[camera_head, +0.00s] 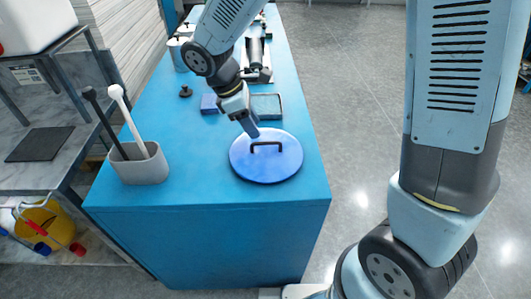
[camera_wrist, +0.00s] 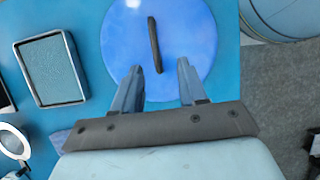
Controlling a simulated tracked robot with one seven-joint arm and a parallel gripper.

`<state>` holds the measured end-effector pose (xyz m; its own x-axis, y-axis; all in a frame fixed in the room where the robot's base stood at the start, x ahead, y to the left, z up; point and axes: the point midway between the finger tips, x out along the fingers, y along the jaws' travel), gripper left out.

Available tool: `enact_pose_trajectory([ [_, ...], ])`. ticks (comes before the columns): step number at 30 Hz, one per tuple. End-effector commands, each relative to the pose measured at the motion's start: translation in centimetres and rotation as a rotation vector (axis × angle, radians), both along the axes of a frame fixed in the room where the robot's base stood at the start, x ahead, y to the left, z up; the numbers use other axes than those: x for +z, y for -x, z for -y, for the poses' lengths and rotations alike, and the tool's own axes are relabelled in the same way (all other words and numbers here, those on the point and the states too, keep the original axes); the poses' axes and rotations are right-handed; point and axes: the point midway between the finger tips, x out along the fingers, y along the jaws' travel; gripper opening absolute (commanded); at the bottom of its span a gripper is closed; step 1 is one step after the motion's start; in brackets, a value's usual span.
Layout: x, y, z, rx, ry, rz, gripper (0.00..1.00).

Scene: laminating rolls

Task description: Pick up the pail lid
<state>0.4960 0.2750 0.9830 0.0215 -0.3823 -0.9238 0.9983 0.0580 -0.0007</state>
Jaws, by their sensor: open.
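The pail lid (camera_head: 267,166) is a round blue disc with a dark bar handle (camera_head: 267,145) on top. It lies flat on the blue bench near its front right. In the wrist view the lid (camera_wrist: 195,40) fills the upper middle, and its handle (camera_wrist: 155,45) runs nearly upright in the picture. My gripper (camera_head: 250,130) is above the far edge of the lid, close to the handle. In the wrist view my gripper (camera_wrist: 160,80) is open, with its two fingers apart over the lid. The handle lies ahead of the gap between the fingers. Nothing is held.
A grey holder (camera_head: 140,165) with a black and a white handled tool stands left on the blue bench (camera_head: 210,215). A framed grey pad (camera_head: 267,106) lies just behind the lid, beside a dark blue block (camera_head: 209,103). Bare bench lies between holder and lid.

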Motion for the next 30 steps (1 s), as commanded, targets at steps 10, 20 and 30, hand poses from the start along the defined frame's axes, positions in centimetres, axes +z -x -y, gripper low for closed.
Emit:
enact_pose_trajectory([
  [10, -2.5, -0.2, 1.2, -0.003, 0.001, -0.001, 0.42],
  [20, -6.1, -0.9, 3.0, -0.003, 0.001, -0.002, 0.42],
  [30, -6.8, -1.0, 3.2, -0.003, -0.001, 0.0, 0.42],
])
